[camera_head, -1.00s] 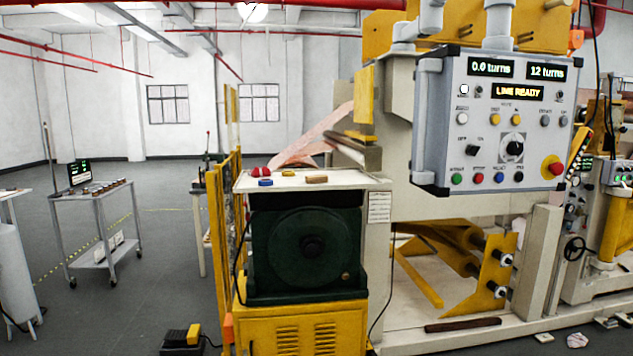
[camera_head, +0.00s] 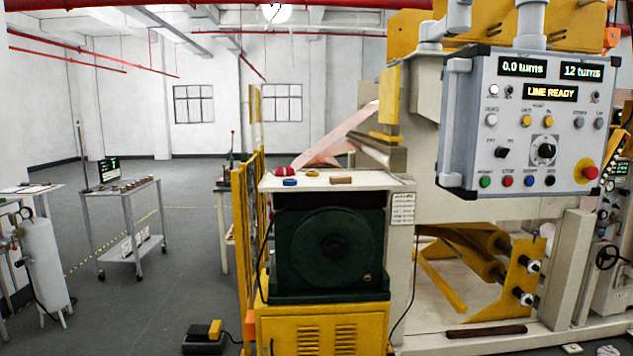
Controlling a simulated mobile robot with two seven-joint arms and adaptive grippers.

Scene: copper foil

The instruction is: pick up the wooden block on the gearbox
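The wooden block (camera_head: 341,180) is a small tan bar lying flat on the pale top plate of the gearbox housing (camera_head: 385,184). The dark green gearbox body (camera_head: 331,246) sits under that plate, on a yellow base. A blue ring-like piece (camera_head: 290,182) and a red piece (camera_head: 284,171) lie on the same plate, to the left of the block and apart from it. Neither of my grippers is in view.
A grey control panel (camera_head: 522,122) reading "LINE READY" juts out on the right, above the plate's level. A yellow guard (camera_head: 244,240) stands left of the gearbox. A foot pedal (camera_head: 204,338) lies on the floor. A trolley (camera_head: 121,207) stands left; floor between is open.

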